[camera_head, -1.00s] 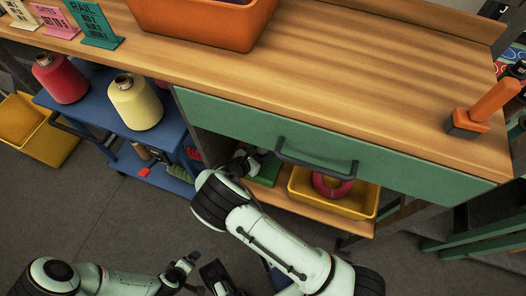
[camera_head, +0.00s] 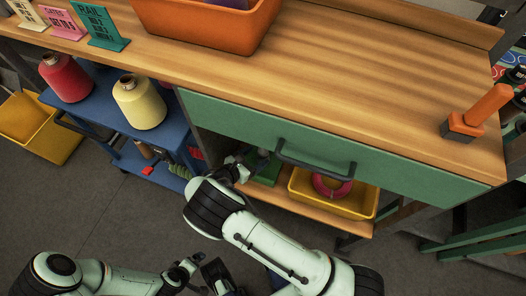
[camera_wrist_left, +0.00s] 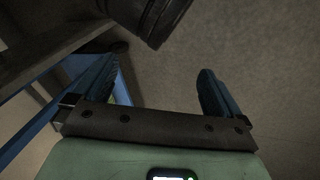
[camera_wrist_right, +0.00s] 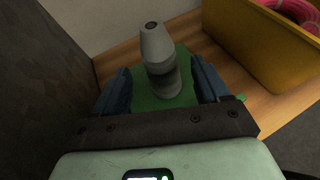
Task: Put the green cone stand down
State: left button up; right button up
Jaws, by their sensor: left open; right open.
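The green cone stand has a flat green base and a grey upright cone with a dark lower band; in the right wrist view the stand (camera_wrist_right: 157,47) is on the wooden lower shelf. It shows partly in the head view (camera_head: 268,171), below the green drawer. My right gripper (camera_wrist_right: 160,78) is open, with a finger on each side of the cone in that view; I cannot tell whether either touches it. In the head view my right gripper (camera_head: 245,170) is partly hidden. My left gripper (camera_wrist_left: 157,85) is open and empty above the floor.
A yellow bin (camera_head: 299,203) with a pink ring (camera_head: 332,186) sits right of the stand on the shelf. The green drawer front (camera_head: 230,122) and its dark handle (camera_head: 316,165) hang above. A blue cart (camera_head: 92,112) with yarn cones stands left.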

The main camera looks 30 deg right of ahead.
pick_arm(q)
jog(key=shift+s+d+r+g+p, duration=0.35)
jog(key=shift+s+r, duration=0.2)
jog(key=shift+s, duration=0.25)
pick_arm(e)
jog(key=v, duration=0.6)
jog(key=shift+s+a+r, duration=0.1)
jog(key=shift+a, duration=0.05)
